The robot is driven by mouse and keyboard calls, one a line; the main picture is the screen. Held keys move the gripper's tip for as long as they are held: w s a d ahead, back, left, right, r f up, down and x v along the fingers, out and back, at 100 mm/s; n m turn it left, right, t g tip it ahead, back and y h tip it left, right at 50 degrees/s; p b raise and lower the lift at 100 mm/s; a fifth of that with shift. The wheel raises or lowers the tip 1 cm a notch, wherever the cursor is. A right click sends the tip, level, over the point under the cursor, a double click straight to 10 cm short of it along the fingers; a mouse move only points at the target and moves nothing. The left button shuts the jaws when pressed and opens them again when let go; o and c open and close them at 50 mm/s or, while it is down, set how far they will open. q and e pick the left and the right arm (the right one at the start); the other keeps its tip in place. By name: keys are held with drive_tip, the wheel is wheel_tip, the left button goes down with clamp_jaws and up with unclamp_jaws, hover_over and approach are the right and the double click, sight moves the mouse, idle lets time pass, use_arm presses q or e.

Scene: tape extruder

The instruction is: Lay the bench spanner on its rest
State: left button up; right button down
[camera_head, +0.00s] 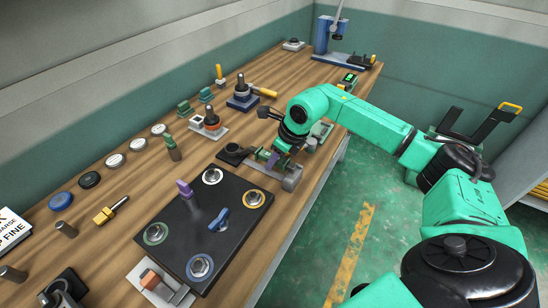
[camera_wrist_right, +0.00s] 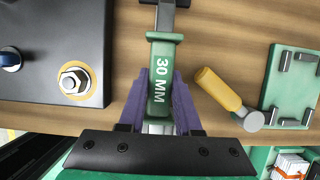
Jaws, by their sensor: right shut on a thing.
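My right gripper (camera_head: 272,158) is low over the bench, just right of the black plate. In the right wrist view its purple fingers (camera_wrist_right: 160,88) are shut on a green piece marked 30 MM (camera_wrist_right: 158,85), which looks like the bench spanner. Dark metal shows beyond its far end, and its near end is hidden behind the gripper. A grey metal piece (camera_head: 291,179) lies under the gripper at the bench's front edge. I cannot tell if it is part of the spanner or its rest, nor whether the spanner touches anything below. My left gripper is not in view.
The black plate (camera_head: 165,205) carries ringed bolts, a blue knob (camera_head: 222,220) and a purple-topped post (camera_head: 185,189). A yellow-handled tool (camera_wrist_right: 219,90) and a green plate with grey lugs (camera_wrist_right: 284,78) lie close right of the gripper. Several small fixtures line the bench's back.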

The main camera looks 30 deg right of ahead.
drive_tip(key=shift+f, duration=0.35)
drive_tip(key=c, duration=0.5)
unclamp_jaws()
drive_tip(key=b+v, duration=0.2)
drive_tip(key=v, duration=1.2)
drive_tip(key=shift+s+r, duration=0.1)
drive_tip(key=shift+r, duration=0.2)
